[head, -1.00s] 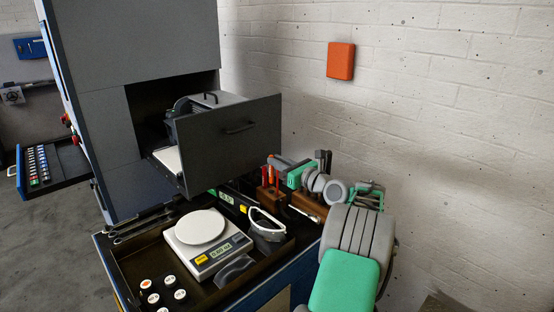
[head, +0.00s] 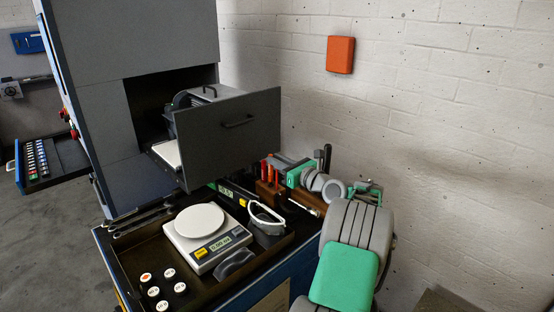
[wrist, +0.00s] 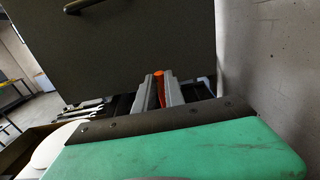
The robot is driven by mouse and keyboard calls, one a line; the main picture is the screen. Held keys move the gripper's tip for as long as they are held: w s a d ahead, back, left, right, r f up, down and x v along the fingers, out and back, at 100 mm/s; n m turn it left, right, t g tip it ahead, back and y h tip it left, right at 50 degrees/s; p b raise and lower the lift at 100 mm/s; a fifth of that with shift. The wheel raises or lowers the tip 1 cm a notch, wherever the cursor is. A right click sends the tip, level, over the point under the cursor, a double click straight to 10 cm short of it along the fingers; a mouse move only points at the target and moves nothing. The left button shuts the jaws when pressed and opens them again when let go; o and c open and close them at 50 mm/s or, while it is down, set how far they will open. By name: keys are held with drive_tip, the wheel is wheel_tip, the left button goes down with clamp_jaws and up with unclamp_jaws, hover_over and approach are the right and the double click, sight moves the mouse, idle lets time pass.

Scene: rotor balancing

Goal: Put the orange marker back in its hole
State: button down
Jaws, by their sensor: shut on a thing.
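My gripper (wrist: 158,88) is shut on the orange marker (wrist: 160,78), which shows as an orange strip between the two grey fingers in the wrist view. Its lower part is hidden by the fingers and the green wrist cover. In the head view my gripper (head: 277,163) is above and beside a brown wooden block (head: 266,196) at the back of the bench. Red-orange upright items (head: 264,170) show at that block, partly overlapped by the fingers. I cannot tell whether the held marker's tip is in a hole.
A dark panel with a handle (head: 235,135) stands close behind and left of my gripper. A white brick wall (head: 450,120) bounds the right.

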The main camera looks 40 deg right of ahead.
drive_tip(key=shift+f, duration=1.35)
drive_tip(key=c, duration=1.3)
unclamp_jaws()
drive_tip(key=shift+c, duration=0.2)
drive_tip(key=s+b, duration=0.1)
drive_tip(key=s, duration=0.7)
drive_tip(key=shift+b, duration=0.4)
drive_tip(key=shift+w+d+r, duration=0.1)
drive_tip(key=shift+d, duration=0.05)
